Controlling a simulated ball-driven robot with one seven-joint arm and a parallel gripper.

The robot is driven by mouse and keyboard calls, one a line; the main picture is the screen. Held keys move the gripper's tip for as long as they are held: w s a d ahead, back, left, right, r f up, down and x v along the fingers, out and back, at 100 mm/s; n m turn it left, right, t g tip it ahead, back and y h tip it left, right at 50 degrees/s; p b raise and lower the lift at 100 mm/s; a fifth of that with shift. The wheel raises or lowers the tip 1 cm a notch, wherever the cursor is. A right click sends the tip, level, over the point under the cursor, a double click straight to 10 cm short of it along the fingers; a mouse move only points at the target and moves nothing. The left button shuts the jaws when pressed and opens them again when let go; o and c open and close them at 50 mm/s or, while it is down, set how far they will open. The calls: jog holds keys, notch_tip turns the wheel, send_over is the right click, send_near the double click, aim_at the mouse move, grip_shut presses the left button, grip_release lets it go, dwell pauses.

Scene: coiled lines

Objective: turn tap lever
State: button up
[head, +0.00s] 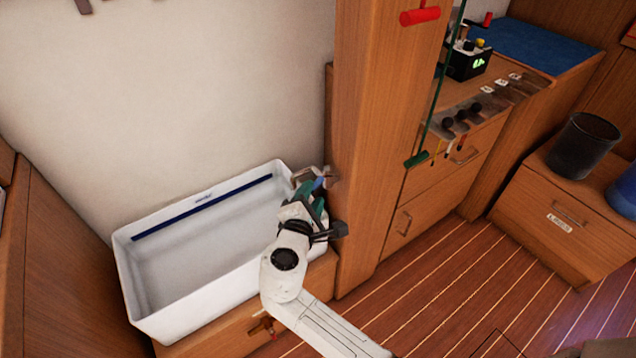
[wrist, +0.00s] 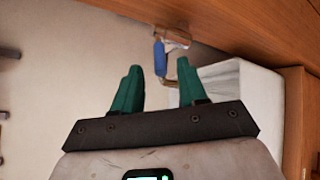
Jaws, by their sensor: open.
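The tap lever has a blue handle (wrist: 160,56) that hangs in the gap between my fingertips in the wrist view, beyond them. It is small and partly hidden by my gripper in the head view (head: 318,184). A metal spout (wrist: 170,82) bends away beside it. My gripper (head: 311,194) is open, its two green fingers (wrist: 158,68) apart with nothing held. It is over the right end of the white basin (head: 125,265), close to the tap. I cannot tell whether a finger touches the lever.
A wooden post (head: 368,150) stands right beside my gripper. The basin sits in a wooden counter against a pale wall. The floor at lower right is mostly clear.

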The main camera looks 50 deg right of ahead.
aim_at(314, 190)
jog(key=shift+x, duration=2.75)
grip_shut()
